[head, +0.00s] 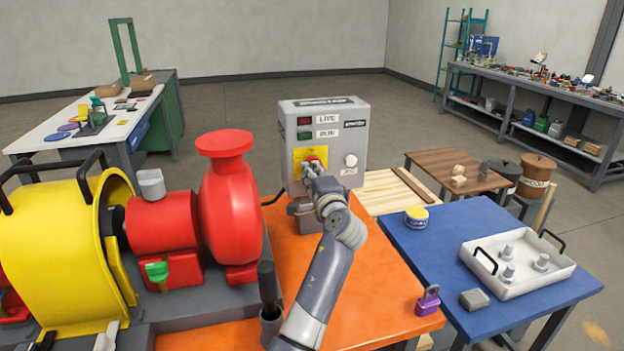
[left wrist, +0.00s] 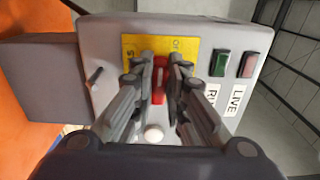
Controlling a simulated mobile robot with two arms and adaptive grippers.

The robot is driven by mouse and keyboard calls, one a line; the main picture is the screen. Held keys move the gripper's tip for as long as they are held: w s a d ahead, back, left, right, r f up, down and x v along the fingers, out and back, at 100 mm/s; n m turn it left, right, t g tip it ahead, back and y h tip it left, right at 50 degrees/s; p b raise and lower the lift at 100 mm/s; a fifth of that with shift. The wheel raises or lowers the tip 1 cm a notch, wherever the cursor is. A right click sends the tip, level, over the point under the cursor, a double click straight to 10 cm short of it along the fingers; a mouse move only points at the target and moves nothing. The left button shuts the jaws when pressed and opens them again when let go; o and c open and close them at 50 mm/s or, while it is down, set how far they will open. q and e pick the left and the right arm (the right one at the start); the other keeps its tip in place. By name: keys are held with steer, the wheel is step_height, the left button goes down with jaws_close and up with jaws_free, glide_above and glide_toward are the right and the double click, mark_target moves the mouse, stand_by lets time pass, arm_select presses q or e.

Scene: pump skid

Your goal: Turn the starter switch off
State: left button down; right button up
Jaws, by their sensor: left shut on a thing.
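The starter box (head: 350,125) is a grey cabinet standing on the orange skid. Its front has a red LIVE lamp and a green RUN lamp, both dark-looking, and a white knob at lower right. The starter switch (left wrist: 159,80) is a red handle on a yellow plate (left wrist: 145,52). My left gripper (head: 313,172) is at the switch in the head view. In the left wrist view its two fingers (left wrist: 157,82) are on either side of the red handle, shut on it. The handle's exact setting is partly hidden by the fingers. My right gripper is not in view.
A red pump (head: 228,205) and yellow guard (head: 60,255) stand to the left. A purple padlock (head: 428,300) lies on the orange skid. A blue table (head: 440,257) at right holds a white tray (head: 545,280) and a yellow tin (head: 416,220).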

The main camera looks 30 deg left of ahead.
arm_select(q)
steer(key=shift+f, duration=0.15)
stand_by(0.4)
steer(key=c, duration=1.8)
jaws_free()
steer(key=shift+o, duration=1)
steer(key=v, duration=1.2)
steer(key=shift+s, duration=0.1)
